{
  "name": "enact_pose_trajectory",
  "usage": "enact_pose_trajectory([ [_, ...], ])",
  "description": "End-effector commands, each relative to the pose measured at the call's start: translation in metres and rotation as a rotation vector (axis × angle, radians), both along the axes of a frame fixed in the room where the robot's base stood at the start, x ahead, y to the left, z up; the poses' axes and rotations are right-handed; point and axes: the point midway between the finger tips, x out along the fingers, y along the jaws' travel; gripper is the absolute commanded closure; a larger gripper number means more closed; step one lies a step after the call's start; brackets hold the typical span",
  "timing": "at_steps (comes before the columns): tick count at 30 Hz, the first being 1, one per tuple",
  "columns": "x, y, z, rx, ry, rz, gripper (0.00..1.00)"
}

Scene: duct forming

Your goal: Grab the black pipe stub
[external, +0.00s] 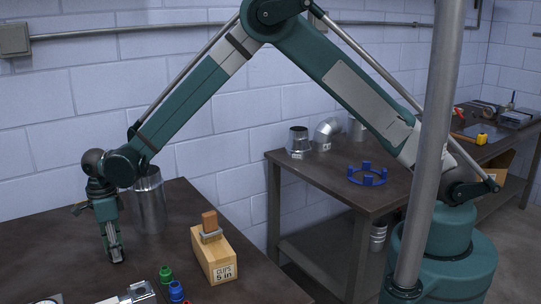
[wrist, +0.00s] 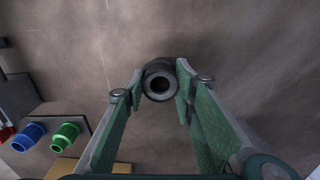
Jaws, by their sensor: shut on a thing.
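The black pipe stub (wrist: 160,82) shows in the wrist view as a dark ring with a round hole, seen end-on between the fingertips. My gripper (wrist: 158,88) is shut on it, with one green finger on each side. In the external view my gripper (external: 115,256) points down, low over the dark table at the left. The stub is mostly hidden by the fingers there, and I cannot tell whether it touches the tabletop.
A metal duct cylinder (external: 149,205) stands just behind my gripper. A wooden clips box (external: 213,257) is to its right. Green (external: 166,274) and blue (external: 176,291) fittings lie at the front. A side table (external: 330,185) holds a blue ring (external: 367,182) and duct pieces.

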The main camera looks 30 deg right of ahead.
Motion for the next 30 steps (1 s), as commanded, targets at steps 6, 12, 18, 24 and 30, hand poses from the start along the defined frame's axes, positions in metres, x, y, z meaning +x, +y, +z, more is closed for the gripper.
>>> enact_pose_trajectory([
  [6,0.000,0.000,0.008,0.000,0.000,0.000,0.85],
  [12,0.000,0.000,0.027,0.000,0.000,0.000,0.85],
  [18,0.000,0.000,0.056,0.000,0.000,0.000,0.85],
  [24,0.000,0.000,0.083,0.000,0.000,0.000,0.85],
  [30,0.000,0.000,0.098,0.000,0.000,0.000,0.85],
])
